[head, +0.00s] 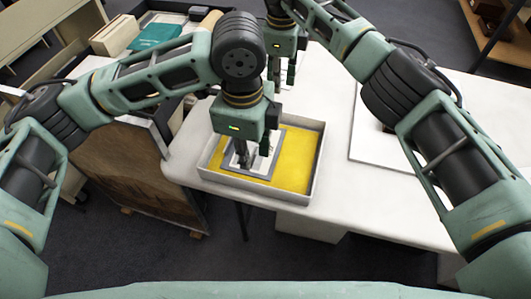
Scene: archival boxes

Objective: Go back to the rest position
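My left gripper (252,157) points down over a shallow grey-white tray (318,165) with a yellow bottom. Its two fingers stand apart. Below them, a grey-framed piece with a white middle (238,177) lies in the tray. I cannot tell whether the fingertips touch it. My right gripper (283,84) is farther back, above the white table, pointing down with its fingers apart and nothing seen between them. My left arm hides part of the table's left side.
The white table (335,95) has free room around the tray. A white panel (366,150) lies at right, partly behind my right arm. At back left are a dark-edged container (168,17), a teal folder (157,37) and a beige box (115,36). Shelving (492,45) stands at back right.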

